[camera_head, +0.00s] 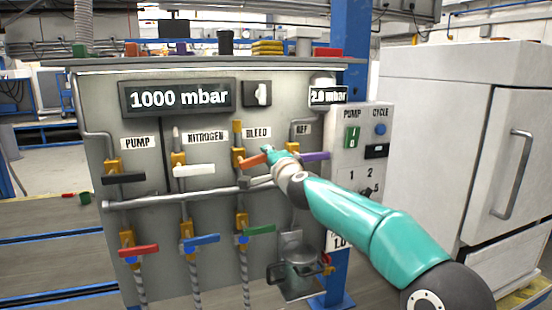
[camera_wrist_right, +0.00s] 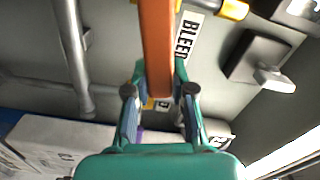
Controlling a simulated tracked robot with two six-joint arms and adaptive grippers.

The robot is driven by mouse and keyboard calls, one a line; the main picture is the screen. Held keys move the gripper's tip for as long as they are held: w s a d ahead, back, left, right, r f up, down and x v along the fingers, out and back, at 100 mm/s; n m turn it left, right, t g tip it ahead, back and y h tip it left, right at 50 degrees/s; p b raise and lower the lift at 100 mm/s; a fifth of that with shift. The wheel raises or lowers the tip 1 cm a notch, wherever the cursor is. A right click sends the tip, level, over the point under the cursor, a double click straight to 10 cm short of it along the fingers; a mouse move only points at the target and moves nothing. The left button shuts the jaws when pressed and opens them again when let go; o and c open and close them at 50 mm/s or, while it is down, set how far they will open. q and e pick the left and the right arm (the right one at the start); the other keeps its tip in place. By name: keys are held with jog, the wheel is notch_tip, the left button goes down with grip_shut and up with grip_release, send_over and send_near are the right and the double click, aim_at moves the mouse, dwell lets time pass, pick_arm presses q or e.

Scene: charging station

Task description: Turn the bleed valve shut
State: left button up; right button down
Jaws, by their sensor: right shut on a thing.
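The bleed valve's orange lever (camera_head: 252,161) sits below the BLEED label on the grey panel, lying nearly level with its left end slightly lower. Its brass body (camera_head: 238,157) shows at the lever's left. My right gripper (camera_head: 268,152) is at the lever's right end. In the right wrist view the orange lever (camera_wrist_right: 157,45) runs down between the two fingers of my right gripper (camera_wrist_right: 159,80), which is shut on it. My left gripper is not in view.
A black lever (camera_head: 124,179), a white lever (camera_head: 194,170) and a purple lever (camera_head: 315,156) share the row. A horizontal pipe (camera_head: 160,200) runs below. Red, blue and green levers (camera_head: 259,230) sit lower.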

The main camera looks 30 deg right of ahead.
jog(key=shift+d+f+m+b, duration=0.15)
jog(key=shift+f+m+b, duration=0.7)
jog(key=shift+f+m, duration=0.45)
jog(key=shift+r, duration=0.1)
jog(key=c, duration=1)
grip_release()
jog(key=shift+d, duration=0.1)
jog(key=shift+o, duration=0.2)
jog(key=shift+r, duration=0.15)
jog(key=shift+s, duration=0.1)
jog(key=shift+s+r, duration=0.1)
jog(key=shift+s, duration=0.05)
jog(key=s+a, duration=0.2)
jog(key=s, duration=0.9)
jog(key=shift+a, duration=0.15)
